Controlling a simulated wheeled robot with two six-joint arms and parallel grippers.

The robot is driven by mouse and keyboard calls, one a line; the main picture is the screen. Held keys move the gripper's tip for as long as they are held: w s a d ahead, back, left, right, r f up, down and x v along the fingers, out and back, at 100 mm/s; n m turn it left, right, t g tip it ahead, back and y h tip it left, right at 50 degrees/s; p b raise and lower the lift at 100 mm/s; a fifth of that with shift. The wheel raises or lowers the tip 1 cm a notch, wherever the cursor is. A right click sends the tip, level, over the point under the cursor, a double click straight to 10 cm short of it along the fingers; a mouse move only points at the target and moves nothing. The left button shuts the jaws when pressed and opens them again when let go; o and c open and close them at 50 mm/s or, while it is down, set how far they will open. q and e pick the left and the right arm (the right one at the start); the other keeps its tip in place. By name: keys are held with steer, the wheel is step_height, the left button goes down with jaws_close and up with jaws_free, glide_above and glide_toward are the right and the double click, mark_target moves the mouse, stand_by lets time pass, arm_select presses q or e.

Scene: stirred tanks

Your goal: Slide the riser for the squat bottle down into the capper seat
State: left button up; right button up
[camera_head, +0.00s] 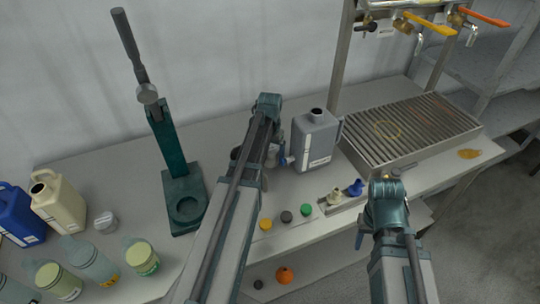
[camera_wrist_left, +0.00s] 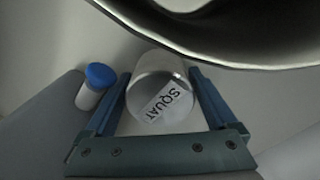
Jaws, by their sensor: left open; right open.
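The riser (camera_wrist_left: 160,85) is a short pale grey cylinder with a white label reading SQUAT. It stands between the fingers of my left gripper (camera_wrist_left: 160,76) in the left wrist view. The fingers are open on either side of it; I cannot tell whether either touches it. In the head view my left arm hides the riser. The capper (camera_head: 168,140) is a dark green stand with a lever on the left. Its round seat (camera_head: 186,209) is empty, left of my left arm.
A blue-capped bottle (camera_wrist_left: 95,87) stands close left of the left fingers. A large curved metal rim (camera_wrist_left: 230,50) crosses the top of that view. A grey canister (camera_head: 314,143) stands right of my left arm. Several caps (camera_head: 286,216) lie near the front edge. Bottles crowd the left.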

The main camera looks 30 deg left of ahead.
mark_target(271, 148)
arm_select(q)
step_height(271, 148, up, 12)
steer(key=p, duration=1.2)
steer(key=shift+r, duration=0.1)
steer(key=shift+o, duration=0.7)
steer(key=m, duration=0.2)
steer(key=r+m+p, duration=0.1)
steer(key=m, duration=0.2)
steer(key=shift+w+m, duration=0.1)
steer(key=shift+m, duration=0.2)
step_height(271, 148, down, 7)
steer(key=m+b, duration=0.7)
steer(key=m, duration=0.5)
steer(key=shift+d+m, duration=0.1)
steer(key=shift+m, duration=0.2)
steer(key=shift+f, duration=0.15)
step_height(271, 148, down, 5)
steer(key=b, duration=0.5)
